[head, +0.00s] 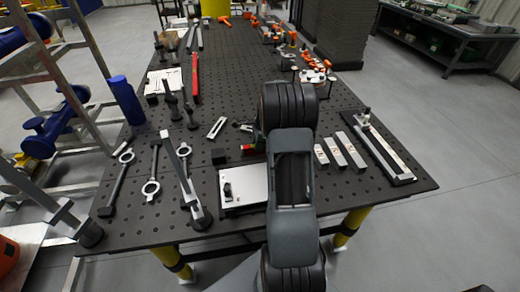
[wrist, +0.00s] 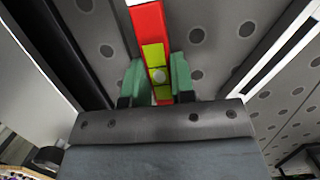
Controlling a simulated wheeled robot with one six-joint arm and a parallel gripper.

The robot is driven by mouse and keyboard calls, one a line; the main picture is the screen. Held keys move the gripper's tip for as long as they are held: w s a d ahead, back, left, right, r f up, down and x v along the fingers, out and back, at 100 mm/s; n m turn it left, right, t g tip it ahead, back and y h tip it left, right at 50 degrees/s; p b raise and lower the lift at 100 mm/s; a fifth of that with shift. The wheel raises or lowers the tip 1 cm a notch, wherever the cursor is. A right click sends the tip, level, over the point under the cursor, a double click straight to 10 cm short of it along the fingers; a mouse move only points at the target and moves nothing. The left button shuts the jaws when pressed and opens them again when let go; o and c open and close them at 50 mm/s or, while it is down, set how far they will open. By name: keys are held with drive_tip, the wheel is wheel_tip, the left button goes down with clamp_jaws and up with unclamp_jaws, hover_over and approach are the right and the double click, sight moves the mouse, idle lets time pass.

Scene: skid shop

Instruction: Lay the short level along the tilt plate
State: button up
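The short level (wrist: 149,24) is a red bar with yellow-green windows and a pale end. My gripper (wrist: 160,72) has green fingers, one against each side of the level, and looks shut on it. In the head view the level's red end (head: 248,148) shows just left of my arm, which hides the rest. I cannot tell how far it is above the bench. The likely tilt plate is a pale flat plate (head: 246,182) with a small dark fitting, near the bench's front edge, below and left of the level; my arm covers its right side.
The perforated dark bench (head: 130,222) carries a dark block (head: 219,156) left of the level and a slotted bar (head: 216,128) behind it. Several pale bars (head: 347,150) and a long rail fixture (head: 385,150) lie right. A tall clamp (head: 182,180) stands left of the plate.

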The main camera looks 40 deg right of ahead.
clamp_jaws()
drive_tip(key=shift+r, duration=0.1)
drive_tip(key=shift+r+p, duration=2.4)
drive_tip(key=shift+r, duration=0.5)
